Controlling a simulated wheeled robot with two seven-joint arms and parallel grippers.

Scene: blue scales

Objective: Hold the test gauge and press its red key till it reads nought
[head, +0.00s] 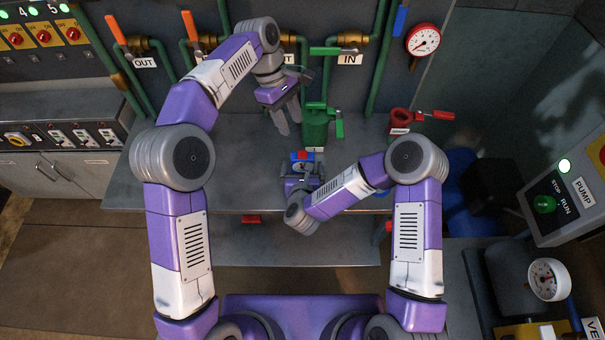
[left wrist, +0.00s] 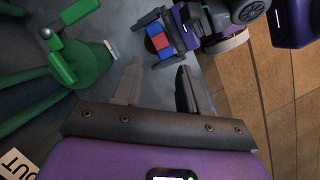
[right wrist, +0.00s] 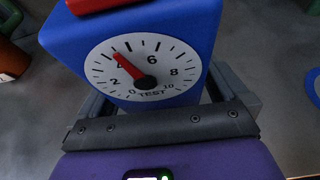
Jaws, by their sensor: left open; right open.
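The test gauge (right wrist: 205,30) is a blue block with a white dial marked TEST and a red key (right wrist: 100,4) on top. Its red needle points near 4. In the head view the gauge (head: 294,157) stands at the bench's front part. My right gripper (head: 302,172) is open, its fingers either side of the gauge; the gauge hides much of them in the right wrist view. My left gripper (head: 289,128) is open and empty, above the bench, behind and left of the gauge. The left wrist view shows the gauge (left wrist: 153,31) beyond its fingers.
A green valve body (head: 315,128) stands behind the gauge, with a red valve (head: 400,122) to its right. Green pipes with orange levers line the wall. A pump panel (head: 565,195) is at the right. The bench (head: 245,190) is clear left of the gauge.

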